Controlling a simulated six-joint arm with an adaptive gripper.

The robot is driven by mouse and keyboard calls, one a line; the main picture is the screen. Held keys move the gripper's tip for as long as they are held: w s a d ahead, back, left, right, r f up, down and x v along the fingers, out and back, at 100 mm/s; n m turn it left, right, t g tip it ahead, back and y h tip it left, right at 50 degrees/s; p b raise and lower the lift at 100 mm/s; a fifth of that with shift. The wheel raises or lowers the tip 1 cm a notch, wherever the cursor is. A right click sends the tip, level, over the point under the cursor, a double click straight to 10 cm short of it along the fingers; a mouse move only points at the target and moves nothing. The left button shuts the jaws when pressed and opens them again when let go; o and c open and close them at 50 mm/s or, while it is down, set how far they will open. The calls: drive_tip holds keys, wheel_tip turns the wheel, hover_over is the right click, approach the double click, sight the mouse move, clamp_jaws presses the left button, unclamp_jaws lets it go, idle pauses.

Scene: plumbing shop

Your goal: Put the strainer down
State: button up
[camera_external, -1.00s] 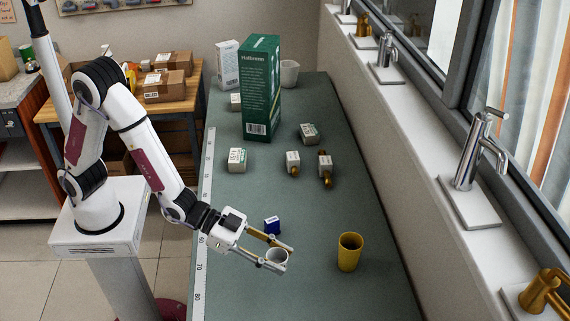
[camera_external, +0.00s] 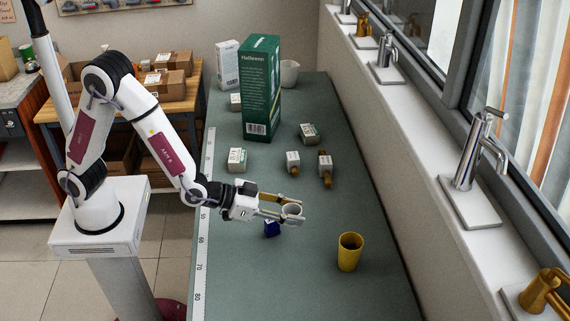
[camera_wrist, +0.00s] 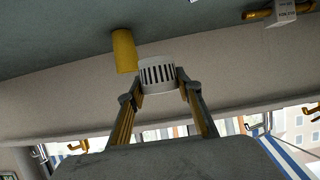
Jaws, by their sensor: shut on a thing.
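The strainer (camera_external: 292,210) is a small white cup-shaped piece, held above the bench in the external view. In the wrist view the strainer (camera_wrist: 158,75) shows dark vertical slots in its side. My gripper (camera_external: 291,216) is shut on it, one finger on each side; the fingertips also show in the wrist view (camera_wrist: 160,90). A small blue box (camera_external: 271,229) is on the bench just left of and below the gripper, partly hidden by it. The green bench top (camera_external: 300,280) lies beneath.
A yellow cup (camera_external: 349,252) stands to the right; it also shows in the wrist view (camera_wrist: 124,50). Small white-labelled parts (camera_external: 292,160) and a tall green box (camera_external: 261,88) stand farther back. The front of the bench is clear. A window ledge (camera_external: 420,130) runs along the right.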

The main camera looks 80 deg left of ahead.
drive_tip(key=s+a+n+g+y, duration=0.2)
drive_tip(key=a+n+y, duration=0.2)
drive_tip(key=a, duration=0.6)
drive_tip(key=s+a+n+g+y, duration=0.1)
drive_tip(key=s+a+n+y, duration=0.2)
drive_tip(key=a, duration=0.8)
drive_tip(key=shift+a+n+g+y, duration=0.15)
drive_tip(key=shift+n+g+y, duration=0.25)
drive_tip(key=shift+n+y, duration=0.55)
drive_tip(key=shift+s+f, duration=0.1)
drive_tip(key=shift+f, duration=0.1)
drive_tip(key=shift+f, duration=2.85)
drive_tip(key=shift+f, duration=2.1)
drive_tip(key=shift+f, duration=0.1)
drive_tip(key=o, duration=0.8)
drive_tip(key=shift+c, duration=0.2)
